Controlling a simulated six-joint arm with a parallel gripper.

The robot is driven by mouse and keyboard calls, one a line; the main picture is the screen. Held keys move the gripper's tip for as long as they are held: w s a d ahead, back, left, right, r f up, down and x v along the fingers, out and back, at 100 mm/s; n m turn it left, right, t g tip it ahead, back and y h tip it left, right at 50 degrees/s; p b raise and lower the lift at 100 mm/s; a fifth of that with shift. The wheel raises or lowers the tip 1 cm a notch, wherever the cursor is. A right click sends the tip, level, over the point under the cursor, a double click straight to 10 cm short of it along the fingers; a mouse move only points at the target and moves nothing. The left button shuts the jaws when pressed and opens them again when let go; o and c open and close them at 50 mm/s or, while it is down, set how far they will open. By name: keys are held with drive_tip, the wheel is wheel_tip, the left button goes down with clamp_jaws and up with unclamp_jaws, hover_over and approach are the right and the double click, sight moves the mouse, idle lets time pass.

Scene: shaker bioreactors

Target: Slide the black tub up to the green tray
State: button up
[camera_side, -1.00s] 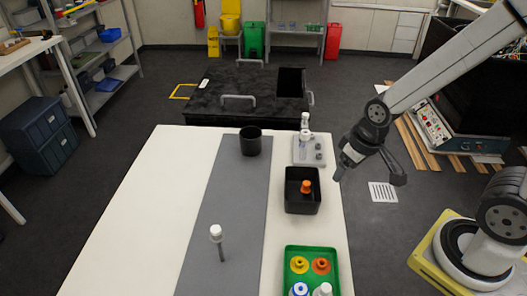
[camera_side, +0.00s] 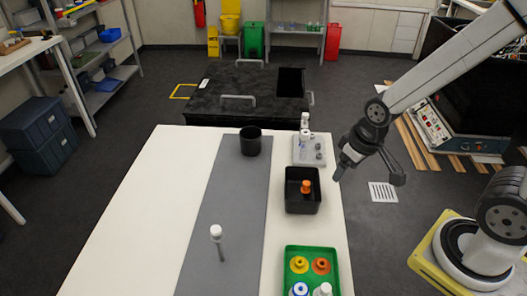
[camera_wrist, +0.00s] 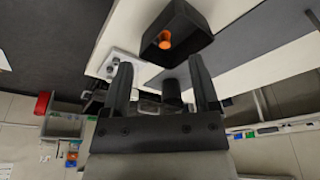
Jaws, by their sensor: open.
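The black tub (camera_side: 302,202) stands on the white table with an orange-capped item (camera_side: 306,187) inside. The green tray (camera_side: 288,252) is nearer the front edge, holding several bottles with yellow, orange, blue and white tops. A bare strip of table separates tub and tray. My gripper (camera_side: 339,178) is just right of the tub, above the table's right edge and apart from the tub. In the wrist view the tub (camera_wrist: 188,22) shows at the top, beyond my open, empty fingers (camera_wrist: 163,82). The green tray is out of the wrist view.
A white block with small fittings (camera_side: 298,156) stands behind the tub. A black cup (camera_side: 250,142) and a white-capped stick (camera_side: 219,243) stand on the grey strip (camera_side: 226,205) to the left. The table's left part (camera_side: 140,215) is clear.

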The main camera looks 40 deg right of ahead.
drive_tip(key=shift+w, duration=0.25)
drive_tip(key=c, duration=0.9)
drive_tip(key=w+m, duration=0.1)
drive_tip(key=w, duration=0.1)
drive_tip(key=w+d+m, duration=0.1)
drive_tip(key=w, duration=0.1)
drive_tip(key=w+f+m+g, duration=0.1)
drive_tip(key=w, duration=0.2)
drive_tip(key=shift+d+f+m, duration=0.1)
drive_tip(key=shift+d+m, duration=0.05)
drive_tip(key=shift+m, duration=0.15)
clamp_jaws()
drive_tip(key=w+d+f+m+g, duration=0.1)
drive_tip(key=w+f+m, duration=0.3)
drive_tip(key=w, duration=0.4)
drive_tip(key=shift+w+d+m+g, duration=0.3)
drive_tip(key=shift+d+m, duration=0.1)
drive_tip(key=shift+d, duration=0.25)
